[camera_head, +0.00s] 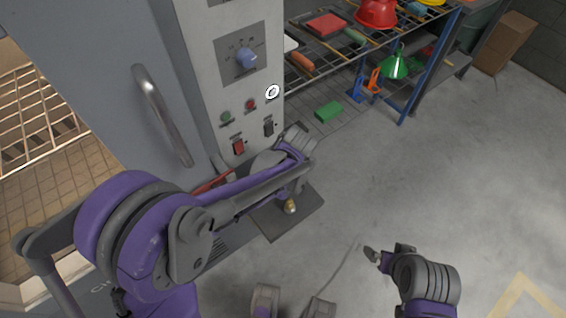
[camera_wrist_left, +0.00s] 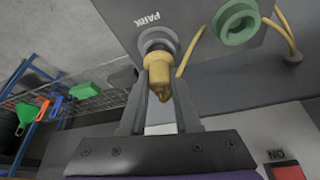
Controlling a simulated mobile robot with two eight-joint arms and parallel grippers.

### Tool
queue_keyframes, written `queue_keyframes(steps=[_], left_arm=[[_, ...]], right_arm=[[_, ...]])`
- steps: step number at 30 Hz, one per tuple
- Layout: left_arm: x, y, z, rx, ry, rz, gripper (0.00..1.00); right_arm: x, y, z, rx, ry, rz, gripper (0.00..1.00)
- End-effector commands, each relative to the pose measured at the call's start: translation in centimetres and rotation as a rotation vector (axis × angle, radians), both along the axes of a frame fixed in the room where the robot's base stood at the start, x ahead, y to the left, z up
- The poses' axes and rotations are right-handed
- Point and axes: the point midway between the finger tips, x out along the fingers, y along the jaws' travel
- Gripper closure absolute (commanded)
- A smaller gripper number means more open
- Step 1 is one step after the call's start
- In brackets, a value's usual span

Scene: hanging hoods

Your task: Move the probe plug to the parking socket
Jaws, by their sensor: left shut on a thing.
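In the left wrist view, the yellow probe plug (camera_wrist_left: 158,70) is between the two fingers of my left gripper (camera_wrist_left: 160,92), which is shut on it. The plug's far end meets the grey ring of the parking socket (camera_wrist_left: 157,40), beside the word PARK on a dark plate (camera_wrist_left: 195,45). How deep it sits I cannot tell. A green-ringed socket (camera_wrist_left: 236,22) is to the right on that plate. In the head view, the plug (camera_head: 290,207) shows small below my left wrist, over the dark plate (camera_head: 308,215). My right gripper (camera_head: 372,255) is low at right, away from the plate; its jaws are unclear.
A yellow cable (camera_wrist_left: 280,30) loops beside the green-ringed socket. The control panel (camera_head: 205,60) with knob and switches stands behind my left arm, next to a door handle (camera_head: 160,115). A rack (camera_head: 400,105) with coloured items is at the back. The floor at right is clear.

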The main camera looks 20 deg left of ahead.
Motion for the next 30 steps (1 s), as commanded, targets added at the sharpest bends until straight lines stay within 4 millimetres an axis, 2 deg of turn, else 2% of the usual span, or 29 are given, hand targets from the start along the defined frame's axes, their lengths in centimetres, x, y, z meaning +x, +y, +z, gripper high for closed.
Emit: queue_keyframes(steps=[20, 21, 27, 30], left_arm=[[0.0, 0.0, -1.4, 0.0, 0.0, 0.0, 1.0], [0.0, 0.0, -1.5, 0.0, 0.0, 0.0, 0.67], [0.0, 0.0, -1.4, 0.0, 0.0, 0.0, 0.34], [0.0, 0.0, -1.4, 0.0, 0.0, 0.0, 0.34]], right_arm=[[-0.1, 0.0, -1.2, 0.0, 0.004, 0.0, 0.0], [-0.1, 0.0, -1.2, 0.0, 0.004, 0.0, 0.0], [-0.1, 0.0, -1.1, 0.0, 0.003, 0.0, 0.0], [-0.1, 0.0, -1.1, 0.0, 0.003, 0.0, 0.0]])
